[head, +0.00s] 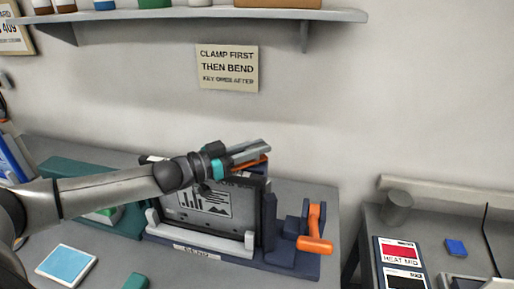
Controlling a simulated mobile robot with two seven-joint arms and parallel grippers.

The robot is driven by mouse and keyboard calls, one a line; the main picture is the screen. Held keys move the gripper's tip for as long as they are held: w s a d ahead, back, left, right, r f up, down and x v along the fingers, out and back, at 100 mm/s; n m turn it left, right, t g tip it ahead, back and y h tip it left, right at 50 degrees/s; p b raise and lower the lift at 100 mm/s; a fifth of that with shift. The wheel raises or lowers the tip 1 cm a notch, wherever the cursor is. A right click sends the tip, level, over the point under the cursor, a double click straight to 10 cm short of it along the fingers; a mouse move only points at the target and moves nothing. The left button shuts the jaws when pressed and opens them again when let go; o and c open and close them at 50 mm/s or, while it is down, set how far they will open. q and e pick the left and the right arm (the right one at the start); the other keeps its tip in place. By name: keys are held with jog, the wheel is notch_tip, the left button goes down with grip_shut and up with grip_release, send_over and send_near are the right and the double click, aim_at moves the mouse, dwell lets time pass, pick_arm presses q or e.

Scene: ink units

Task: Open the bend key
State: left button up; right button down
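My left gripper (254,153) reaches in from the left and is over the top of a dark upright panel (205,207) with a chart printed on it. The panel stands in a dark blue fixture (290,262) with light grey holders along its front. An orange part (262,166) shows just below the gripper's fingers, partly hidden; I cannot tell whether they touch it or how far apart they are. An orange-handled lever (315,245) stands at the fixture's right end, apart from the gripper. I cannot tell which part is the bend key. My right gripper is not in view.
A teal box (75,180) and a light blue tile (66,264) lie on the left. A second table with a grey cylinder (397,207) and a blue block (456,247) stands right, across a gap.

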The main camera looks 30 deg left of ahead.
pick_arm(q)
jog(key=o, duration=0.5)
jog(key=shift+c, duration=0.2)
jog(key=shift+v, duration=1.15)
jog(key=shift+p+v, duration=0.4)
jog(key=shift+v, duration=0.85)
jog(key=shift+p+v, duration=0.75)
jog(key=shift+v, duration=0.6)
jog(key=p+v, duration=0.5)
jog(key=v, duration=0.2)
jog(key=shift+s+a, duration=0.2)
jog(key=shift+s, duration=0.1)
